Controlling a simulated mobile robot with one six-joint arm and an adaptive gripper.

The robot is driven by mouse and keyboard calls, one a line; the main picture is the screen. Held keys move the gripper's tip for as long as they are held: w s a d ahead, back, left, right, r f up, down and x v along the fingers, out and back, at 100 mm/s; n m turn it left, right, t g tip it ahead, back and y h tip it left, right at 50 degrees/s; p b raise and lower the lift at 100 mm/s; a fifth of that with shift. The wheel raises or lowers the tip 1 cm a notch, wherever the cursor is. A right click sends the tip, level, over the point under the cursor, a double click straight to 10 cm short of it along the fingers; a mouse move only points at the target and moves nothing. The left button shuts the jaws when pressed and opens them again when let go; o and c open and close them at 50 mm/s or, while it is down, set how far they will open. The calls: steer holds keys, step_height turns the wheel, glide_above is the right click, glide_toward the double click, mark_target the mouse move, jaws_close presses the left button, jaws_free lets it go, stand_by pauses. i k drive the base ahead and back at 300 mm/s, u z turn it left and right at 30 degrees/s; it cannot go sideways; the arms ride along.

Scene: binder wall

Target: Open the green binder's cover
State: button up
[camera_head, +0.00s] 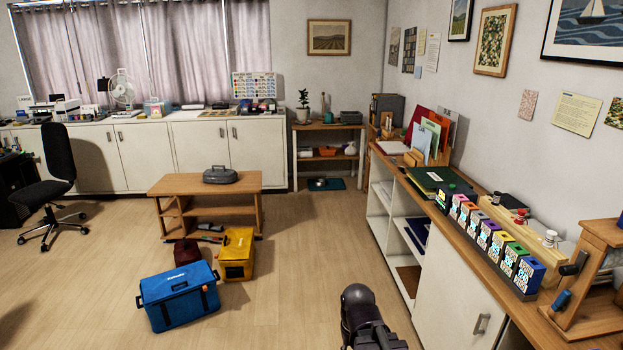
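A dark green binder (439,180) lies flat on the wooden top of the long side cabinet at the right. Its cover looks closed, though it is small and dark at this distance. A part of my own dark arm shows at the bottom middle, in front of the cabinet and well short of the binder. No gripper fingers show, so I cannot see how my gripper stands.
The side cabinet's top (384,156) also bears upright folders (430,131) behind the binder and a row of colourful boxes (493,240) in front. A blue cooler (179,295), a yellow box (237,254) and a low table (205,184) stand left. Floor (290,290) before the cabinet is clear.

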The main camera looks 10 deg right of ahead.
mark_target(430, 177)
steer(key=z, duration=0.05)
steer(key=i, duration=1.55)
steer(key=z, duration=0.45)
steer(key=i, duration=1.7)
steer(key=z, duration=0.2)
